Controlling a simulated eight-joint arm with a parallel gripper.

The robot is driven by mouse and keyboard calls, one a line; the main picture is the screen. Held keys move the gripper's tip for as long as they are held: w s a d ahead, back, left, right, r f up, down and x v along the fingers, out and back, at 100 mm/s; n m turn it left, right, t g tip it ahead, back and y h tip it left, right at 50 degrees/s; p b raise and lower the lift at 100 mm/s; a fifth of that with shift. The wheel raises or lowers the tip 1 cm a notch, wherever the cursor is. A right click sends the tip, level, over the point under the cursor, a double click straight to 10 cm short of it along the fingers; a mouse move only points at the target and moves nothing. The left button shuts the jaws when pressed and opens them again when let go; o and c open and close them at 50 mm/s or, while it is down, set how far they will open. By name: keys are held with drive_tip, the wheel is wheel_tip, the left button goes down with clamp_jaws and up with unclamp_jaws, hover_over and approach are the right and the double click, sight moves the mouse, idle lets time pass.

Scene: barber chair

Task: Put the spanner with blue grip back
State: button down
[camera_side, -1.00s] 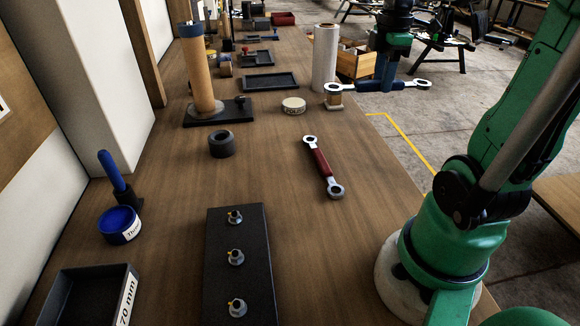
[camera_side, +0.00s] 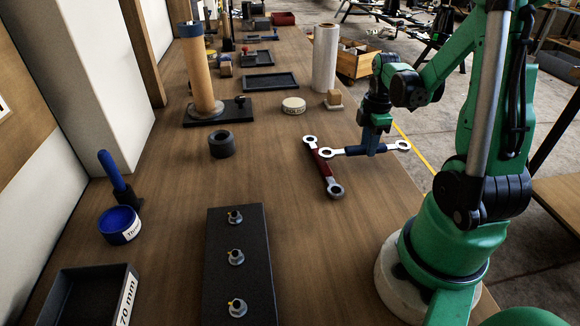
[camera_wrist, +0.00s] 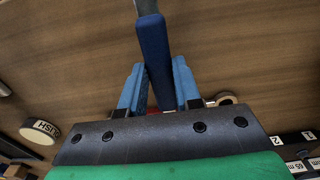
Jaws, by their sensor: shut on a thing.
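The spanner with blue grip (camera_side: 350,150) is held level in my gripper (camera_side: 372,146), with a bright ring at each end. In the wrist view its blue grip (camera_wrist: 153,45) runs upward between the two blue fingers of my gripper (camera_wrist: 158,72). My gripper is shut on that grip, over the right side of the table. A spanner with red grip (camera_side: 322,172) lies on the table just left of it. The held spanner's left ring overlaps the red grip in the side view; I cannot tell whether they touch.
A dark block with three bolts (camera_side: 238,285) lies in front. A black ring (camera_side: 222,145), a white round tin (camera_side: 294,105), a white roll (camera_side: 325,60) and a small wooden stand (camera_side: 333,98) are farther back. Bare tabletop (camera_side: 290,220) lies between the block and red spanner.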

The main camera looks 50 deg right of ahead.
drive_tip(key=shift+f, duration=0.3)
drive_tip(key=shift+f, duration=0.45)
drive_tip(key=c, duration=0.6)
unclamp_jaws()
wheel_tip(320, 180, up, 12)
drive_tip(key=r, duration=0.1)
drive_tip(key=w+a+m+t, duration=0.3)
drive_tip(key=a+m, duration=0.1)
drive_tip(key=a, duration=0.6)
drive_tip(key=w+a+f+m+t, duration=0.1)
drive_tip(key=w+a+m+t, duration=0.2)
drive_tip(key=a, duration=0.8)
drive_tip(key=shift+w+m+t, duration=0.4)
drive_tip(key=shift+m+t, duration=0.2)
drive_tip(key=shift+m, duration=0.4)
